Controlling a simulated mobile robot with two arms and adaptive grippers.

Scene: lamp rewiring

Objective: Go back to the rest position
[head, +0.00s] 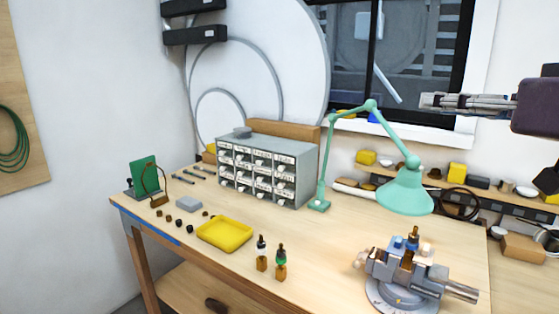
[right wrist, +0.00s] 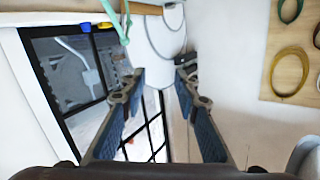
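My right gripper (head: 428,102) is raised at the right, in front of the window and above the workbench (head: 330,245). It points left in the head view. In the right wrist view its two fingers (right wrist: 160,74) stand apart with nothing between them. The green desk lamp (head: 403,192) stands on the bench below and left of it, apart from it. My left gripper is in neither view.
A vise (head: 405,278) holding small parts stands at the bench's front right. A drawer cabinet (head: 265,170), yellow tray (head: 226,234), two small bottles (head: 281,262) and a green board (head: 143,174) also stand on the bench. The window (head: 400,50) is behind the gripper.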

